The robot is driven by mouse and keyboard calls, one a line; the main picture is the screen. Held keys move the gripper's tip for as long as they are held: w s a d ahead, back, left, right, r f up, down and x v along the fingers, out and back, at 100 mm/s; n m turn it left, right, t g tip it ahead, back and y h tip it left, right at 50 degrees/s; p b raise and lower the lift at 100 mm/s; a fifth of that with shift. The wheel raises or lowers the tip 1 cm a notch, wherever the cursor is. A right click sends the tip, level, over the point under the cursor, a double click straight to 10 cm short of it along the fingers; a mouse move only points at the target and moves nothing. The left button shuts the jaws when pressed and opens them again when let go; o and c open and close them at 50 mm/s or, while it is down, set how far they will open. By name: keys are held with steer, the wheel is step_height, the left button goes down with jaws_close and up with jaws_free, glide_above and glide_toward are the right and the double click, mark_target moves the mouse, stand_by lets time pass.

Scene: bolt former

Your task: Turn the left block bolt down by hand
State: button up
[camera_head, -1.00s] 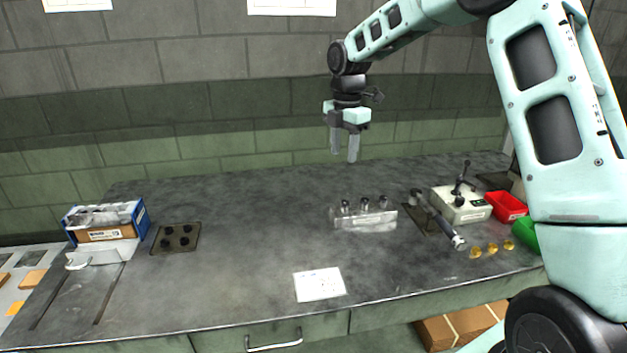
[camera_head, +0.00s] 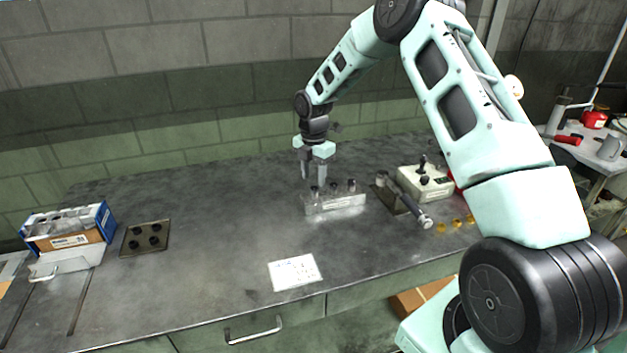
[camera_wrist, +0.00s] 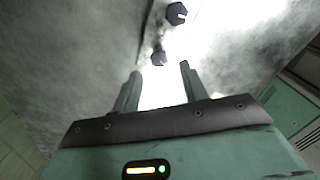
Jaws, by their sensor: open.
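The pale metal block (camera_head: 340,206) stands on the bench with three dark bolts upright in a row along its top. The left block bolt (camera_head: 315,192) is at the block's left end. My gripper (camera_head: 313,178) is open, pointing down just above the left bolt, with nothing visible between the fingers. In the wrist view my two fingers (camera_wrist: 160,82) are apart, with one dark bolt head (camera_wrist: 158,58) just beyond the tips and another (camera_wrist: 177,13) farther off. I cannot tell whether the fingers touch the bolt. Glare hides much of the block there.
Right of the block lie a torque-wrench-like tool (camera_head: 408,202) and a white box with a lever (camera_head: 426,183). A dark plate with holes (camera_head: 145,238) and a blue carton (camera_head: 70,228) are at left. A paper sheet (camera_head: 295,272) lies in front; the bench between is clear.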

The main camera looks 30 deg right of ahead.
mark_target(313, 189)
steer(key=shift+f, duration=1.65)
jaws_close()
steer(key=shift+m, duration=0.3)
